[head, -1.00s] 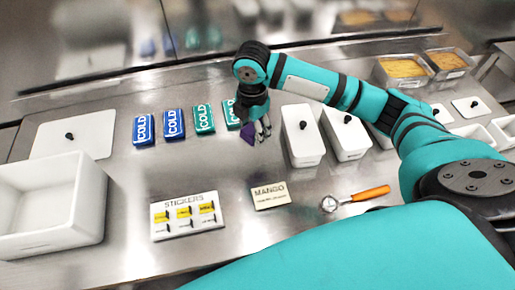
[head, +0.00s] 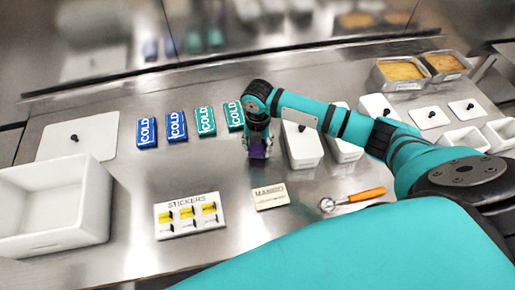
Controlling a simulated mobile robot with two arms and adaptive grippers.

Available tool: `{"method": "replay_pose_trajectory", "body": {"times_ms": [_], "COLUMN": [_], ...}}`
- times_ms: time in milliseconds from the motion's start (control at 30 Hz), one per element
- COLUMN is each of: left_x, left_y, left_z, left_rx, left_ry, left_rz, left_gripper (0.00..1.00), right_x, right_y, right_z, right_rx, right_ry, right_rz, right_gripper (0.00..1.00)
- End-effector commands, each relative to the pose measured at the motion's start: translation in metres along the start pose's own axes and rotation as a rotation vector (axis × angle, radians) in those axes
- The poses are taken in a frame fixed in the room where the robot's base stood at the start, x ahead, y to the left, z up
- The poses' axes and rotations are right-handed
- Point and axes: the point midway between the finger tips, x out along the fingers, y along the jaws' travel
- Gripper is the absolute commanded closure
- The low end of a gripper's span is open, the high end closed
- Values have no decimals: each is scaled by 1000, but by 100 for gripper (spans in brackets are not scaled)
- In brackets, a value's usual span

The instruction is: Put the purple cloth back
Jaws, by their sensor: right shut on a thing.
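The purple cloth (head: 257,153) shows as a small dark purple patch at the fingertips of my right gripper (head: 257,148). The gripper points down and is shut on the cloth, low over the steel counter. It is between the teal cold packs and the white lidded tubs. Most of the cloth is hidden by the fingers, and I cannot tell whether it touches the counter. My left gripper is not in view.
Blue cold packs (head: 176,126) and teal cold packs (head: 205,121) lie left of the gripper. A white lidded tub (head: 302,150) stands close on its right. A mango card (head: 270,198), a sticker card (head: 190,216) and an orange-handled scoop (head: 366,195) lie in front. A white bin (head: 52,215) stands at left.

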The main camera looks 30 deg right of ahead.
Motion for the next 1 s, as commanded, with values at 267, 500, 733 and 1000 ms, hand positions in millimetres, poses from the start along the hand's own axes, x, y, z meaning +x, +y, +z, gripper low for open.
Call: {"method": "replay_pose_trajectory", "body": {"times_ms": [267, 500, 733, 1000], "left_x": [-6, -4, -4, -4], "left_y": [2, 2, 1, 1], "left_z": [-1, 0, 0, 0], "left_rx": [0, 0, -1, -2], "left_ry": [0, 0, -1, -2], "left_rz": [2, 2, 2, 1], "left_gripper": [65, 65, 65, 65], "right_x": [26, 28, 29, 28], "right_y": [0, 0, 0, 0], "right_z": [-1, -1, -1, -1], "right_rx": [-1, 0, 0, 0], "right_ry": [1, 1, 1, 1], "right_rz": [-1, -1, -1, -1], "right_gripper": [82, 82, 32, 28]}}
